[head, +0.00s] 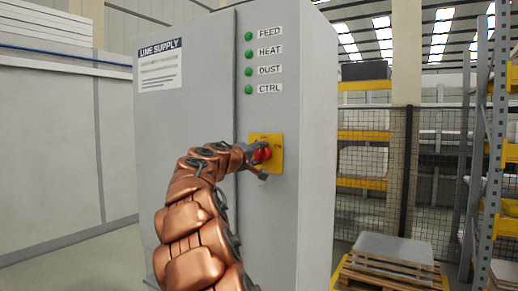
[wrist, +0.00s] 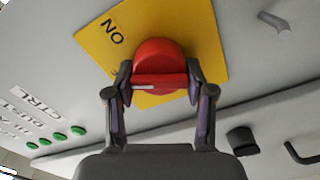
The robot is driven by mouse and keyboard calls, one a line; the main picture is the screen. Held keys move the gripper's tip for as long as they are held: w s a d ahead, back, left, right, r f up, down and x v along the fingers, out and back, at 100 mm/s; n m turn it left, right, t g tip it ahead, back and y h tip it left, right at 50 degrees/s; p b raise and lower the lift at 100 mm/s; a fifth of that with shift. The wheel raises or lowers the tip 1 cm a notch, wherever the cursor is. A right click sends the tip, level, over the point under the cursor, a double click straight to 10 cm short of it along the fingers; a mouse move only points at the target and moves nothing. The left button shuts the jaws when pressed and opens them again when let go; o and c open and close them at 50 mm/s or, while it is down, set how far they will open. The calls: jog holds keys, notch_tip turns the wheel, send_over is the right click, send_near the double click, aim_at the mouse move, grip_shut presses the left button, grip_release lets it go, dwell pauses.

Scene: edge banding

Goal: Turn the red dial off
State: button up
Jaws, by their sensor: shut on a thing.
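The red dial (head: 262,154) sits on a yellow plate (head: 277,151) on the front of a grey cabinet. In the wrist view, the red dial (wrist: 159,66) has a raised bar with a white mark at its left end. The yellow plate (wrist: 205,35) behind it shows the letters "ON" near its upper left corner. My gripper (wrist: 160,88) is shut on the dial's bar, one finger at each end. In the head view, my gripper (head: 256,160) is at the dial and hides part of it and of the plate.
The grey cabinet (head: 300,220) carries green lamps (head: 249,62) labelled FEED, HEAT, DUST and CTRL above the plate. A "LINE SUPPLY" sign (head: 160,63) is at the upper left. A mesh fence, shelving and a pallet (head: 385,275) stand to the right.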

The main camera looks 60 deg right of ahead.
jog(key=n+p, duration=0.3)
jog(key=n, duration=0.1)
jog(key=shift+n, duration=0.3)
jog(key=shift+f, duration=0.1)
dwell(0.4)
jog(key=o, duration=1.2)
jog(key=shift+c, duration=0.2)
jog(key=a, duration=1.2)
jog(key=shift+s, duration=0.25)
